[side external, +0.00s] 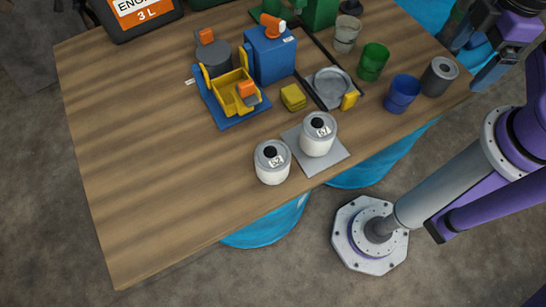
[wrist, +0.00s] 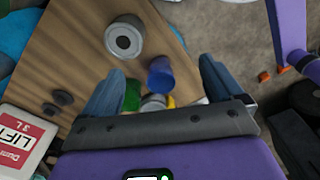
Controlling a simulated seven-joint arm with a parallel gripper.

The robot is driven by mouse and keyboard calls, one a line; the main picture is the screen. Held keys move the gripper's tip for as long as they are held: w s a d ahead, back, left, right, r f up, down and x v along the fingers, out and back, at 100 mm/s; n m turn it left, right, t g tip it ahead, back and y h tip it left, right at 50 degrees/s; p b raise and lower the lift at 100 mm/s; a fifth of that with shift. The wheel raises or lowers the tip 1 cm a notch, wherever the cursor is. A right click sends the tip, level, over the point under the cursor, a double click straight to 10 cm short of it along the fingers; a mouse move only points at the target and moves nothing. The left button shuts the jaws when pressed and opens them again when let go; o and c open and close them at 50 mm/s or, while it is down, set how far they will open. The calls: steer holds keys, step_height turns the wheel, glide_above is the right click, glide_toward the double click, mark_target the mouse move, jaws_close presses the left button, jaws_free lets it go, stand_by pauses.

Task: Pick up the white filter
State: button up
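Two white canisters with grey tops, which look like filters, stand upright near the table's front edge in the side view. One canister (side external: 272,165) stands on the bare wood; the other canister (side external: 318,137) stands on a grey square plate (side external: 337,162). I cannot tell which is the white filter of the task. My gripper (side external: 482,55) is at the top right, above and beyond the table's right end, away from both canisters. In the wrist view my gripper (wrist: 161,68) has its fingers wide apart with nothing held between them.
A dark grey cylinder (side external: 439,77), blue cup (side external: 402,94) and green cup (side external: 372,62) stand at the table's right end. A round metal pan (side external: 331,84), yellow block (side external: 293,97) and blue box (side external: 270,55) stand mid-table. The left of the table is clear.

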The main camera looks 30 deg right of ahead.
steer(key=shift+a, duration=0.1)
step_height(320, 180, up, 5)
steer(key=n, duration=0.4)
glide_above(273, 155)
steer(key=f, duration=1.2)
steer(key=shift+w+a, duration=0.3)
steer(key=f, duration=0.4)
steer(key=shift+s+d+f, duration=0.25)
steer(key=shift+d, duration=0.05)
steer(key=shift+f, duration=0.55)
steer(key=c, duration=1.3)
steer(key=shift+o, duration=0.2)
steer(key=shift+r, duration=0.1)
